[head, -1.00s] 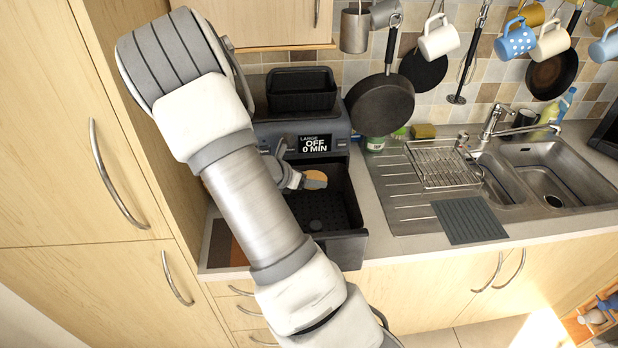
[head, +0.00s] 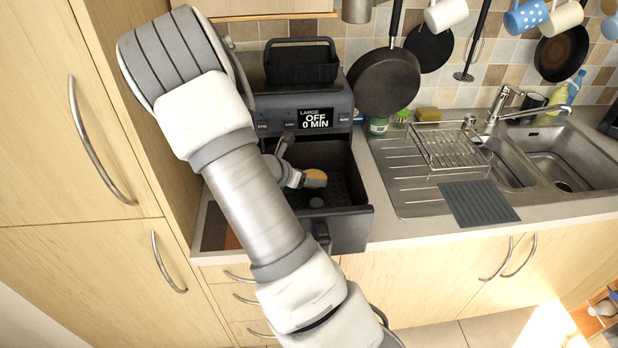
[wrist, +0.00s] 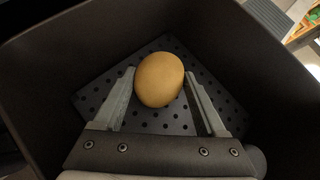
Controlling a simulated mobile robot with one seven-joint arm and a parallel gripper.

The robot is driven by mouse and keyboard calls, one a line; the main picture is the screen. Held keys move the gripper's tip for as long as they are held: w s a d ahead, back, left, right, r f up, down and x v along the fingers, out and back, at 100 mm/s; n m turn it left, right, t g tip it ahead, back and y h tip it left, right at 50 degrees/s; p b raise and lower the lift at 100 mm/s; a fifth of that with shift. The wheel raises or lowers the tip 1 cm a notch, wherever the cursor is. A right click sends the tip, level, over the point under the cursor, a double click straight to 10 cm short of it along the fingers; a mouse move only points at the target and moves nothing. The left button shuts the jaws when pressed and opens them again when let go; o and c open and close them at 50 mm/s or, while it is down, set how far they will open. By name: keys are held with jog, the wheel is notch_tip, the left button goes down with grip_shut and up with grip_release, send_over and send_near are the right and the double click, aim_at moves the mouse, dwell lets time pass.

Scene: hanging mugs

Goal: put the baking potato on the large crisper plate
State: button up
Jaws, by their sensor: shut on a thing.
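The baking potato (wrist: 159,80) is tan and rounded. In the wrist view it sits between the fingertips of my gripper (wrist: 160,88), which is shut on it. In the head view the potato (head: 316,176) shows just right of my gripper (head: 303,179), inside the open dark drawer of the air fryer. The large crisper plate (wrist: 88,101) is a dark perforated plate on the drawer's bottom, below the potato. I cannot tell whether the potato touches the plate. My arm hides the drawer's left part in the head view.
The drawer's walls (wrist: 38,72) rise around my gripper. The air fryer body (head: 275,108) stands behind, its display reading "OFF 0 MIN". A black bin (head: 300,66) sits on top. A pan (head: 384,82) hangs to the right, above the sink drainer (head: 405,185).

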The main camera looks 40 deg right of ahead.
jog(key=o, duration=1.4)
jog(key=shift+o, duration=0.2)
jog(key=shift+r, duration=0.45)
notch_tip(320, 180, up, 3)
jog(key=s+d+r, duration=0.5)
jog(key=s+r, duration=0.2)
jog(key=s, duration=0.3)
jog(key=shift+s+d+b, duration=0.15)
jog(key=shift+d+b, duration=0.1)
jog(key=shift+b, duration=0.15)
